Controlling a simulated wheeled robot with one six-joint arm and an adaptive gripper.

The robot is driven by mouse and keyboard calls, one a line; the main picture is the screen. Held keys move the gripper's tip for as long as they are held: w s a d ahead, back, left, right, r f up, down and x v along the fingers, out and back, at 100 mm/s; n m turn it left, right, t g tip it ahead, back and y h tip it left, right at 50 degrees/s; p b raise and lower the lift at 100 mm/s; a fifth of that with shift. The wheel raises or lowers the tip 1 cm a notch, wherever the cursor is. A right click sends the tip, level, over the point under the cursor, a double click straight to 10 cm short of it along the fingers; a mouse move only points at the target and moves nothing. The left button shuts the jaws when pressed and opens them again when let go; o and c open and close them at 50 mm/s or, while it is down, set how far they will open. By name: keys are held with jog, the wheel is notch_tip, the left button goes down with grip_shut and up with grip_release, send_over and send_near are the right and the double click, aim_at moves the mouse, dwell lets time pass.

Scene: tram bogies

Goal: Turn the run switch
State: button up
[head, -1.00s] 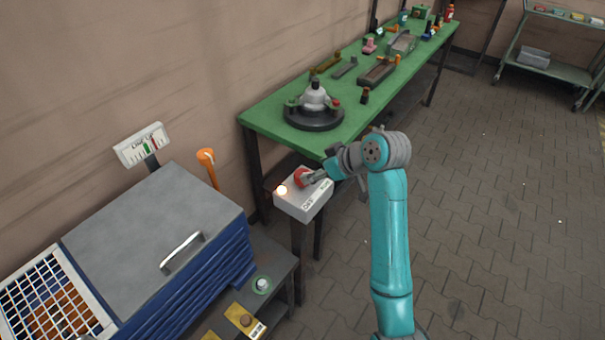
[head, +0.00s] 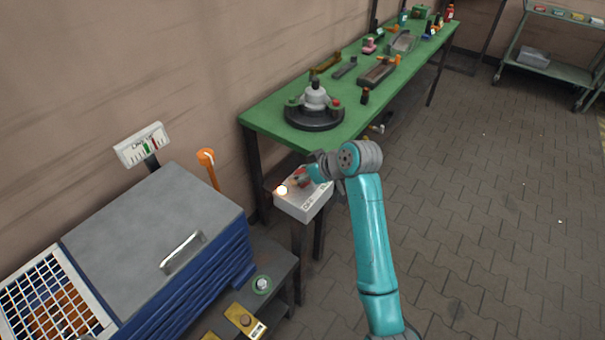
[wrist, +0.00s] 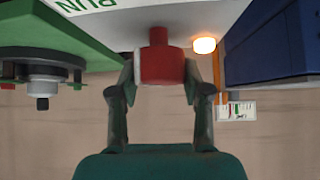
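The run switch is a red knob (wrist: 160,66) on a pale box (head: 301,205). The box has lettering on its face; RUN is readable upside down in the wrist view. A lamp (head: 282,190) on the box glows whitish orange, and it also shows in the wrist view (wrist: 204,45). My gripper (wrist: 160,78) has one finger on each side of the knob, and both fingertips appear to touch it. In the head view my gripper partly hides the knob (head: 303,181).
A green workbench (head: 270,115) with a round black fixture (head: 314,119) stands just behind the box. A blue cabinet with a grey lid (head: 155,225) stands at the left, beside an orange-topped lever (head: 206,157). The paved floor (head: 480,220) at the right is clear.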

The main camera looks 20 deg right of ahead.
jog(key=c, duration=0.4)
jog(key=shift+o, duration=0.2)
jog(key=shift+m+h, duration=0.3)
jog(key=shift+m, duration=0.1)
jog(key=shift+a+m+t+h, duration=0.1)
jog(key=shift+m+t+h, duration=0.3)
jog(key=shift+m+h, duration=0.45)
jog(key=m+h, duration=0.3)
jog(key=m, duration=0.1)
jog(key=shift+m, duration=0.35)
jog(key=m+h, duration=0.3)
jog(key=m, duration=0.1)
jog(key=shift+m+g+h, duration=0.25)
jog(key=shift+m+g, duration=0.05)
jog(key=shift+m+g+h, duration=1)
jog(key=shift+m+h, duration=0.2)
jog(key=shift+m, duration=0.8)
